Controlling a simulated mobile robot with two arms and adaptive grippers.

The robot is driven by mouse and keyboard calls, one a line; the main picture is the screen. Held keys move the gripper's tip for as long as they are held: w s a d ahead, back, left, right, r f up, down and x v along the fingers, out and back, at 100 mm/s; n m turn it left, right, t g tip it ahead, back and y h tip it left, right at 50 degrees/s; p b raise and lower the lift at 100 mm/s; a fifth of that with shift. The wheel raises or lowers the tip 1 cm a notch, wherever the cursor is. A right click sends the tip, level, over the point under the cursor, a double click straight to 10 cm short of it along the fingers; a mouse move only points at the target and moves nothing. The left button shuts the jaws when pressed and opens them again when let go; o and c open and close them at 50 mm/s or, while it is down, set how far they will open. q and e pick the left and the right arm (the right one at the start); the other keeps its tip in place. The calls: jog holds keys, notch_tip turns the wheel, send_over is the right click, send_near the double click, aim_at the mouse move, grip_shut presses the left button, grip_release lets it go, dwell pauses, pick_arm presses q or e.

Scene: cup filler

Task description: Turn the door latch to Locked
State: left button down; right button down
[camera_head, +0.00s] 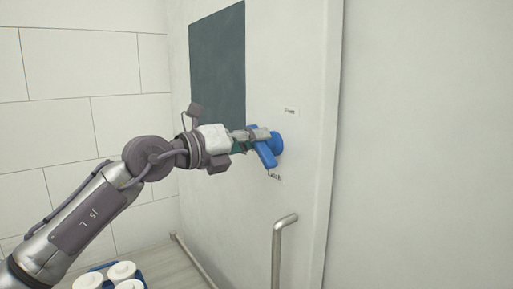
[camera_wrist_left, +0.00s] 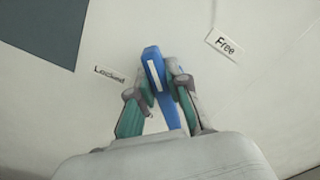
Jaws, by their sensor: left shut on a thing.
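The blue door latch (camera_head: 265,154) is a round knob with a bar-shaped handle on the white door (camera_head: 270,60). My left gripper (camera_head: 257,136) is shut on the latch, with its fingers on both sides of the bar. In the left wrist view, the latch (camera_wrist_left: 154,72) has a white stripe and its free end points up between two labels. The Locked label (camera_wrist_left: 109,75) is left of the bar, and the Free label (camera_wrist_left: 224,43) is to the right. The bar lines up with neither label. My right gripper is out of view.
A metal door handle (camera_head: 283,245) stands out below the latch. A dark panel (camera_head: 217,65) is set in the door. A blue tray (camera_head: 98,267) with several white cups (camera_head: 121,271) is at the bottom left, below my left arm.

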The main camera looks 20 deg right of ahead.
pick_arm(q)
jog(key=n+b, duration=0.1)
jog(key=n, duration=0.1)
jog(key=n+b, duration=0.1)
jog(key=n, duration=0.1)
jog(key=shift+w+a+f+n, duration=0.1)
jog(key=shift+w+f+n, duration=0.1)
jog(key=shift+f+n, duration=0.15)
jog(key=shift+f+n+b, duration=0.15)
jog(key=shift+n+b, duration=0.5)
jog(key=shift+n, duration=0.35)
jog(key=shift+f+n+b, duration=0.1)
jog(key=shift+n+b, duration=0.5)
jog(key=shift+n, duration=0.35)
jog(key=c, duration=1.1)
grip_release()
jog(key=shift+w, duration=0.1)
jog(key=shift+a, duration=0.1)
jog(key=v, duration=1.2)
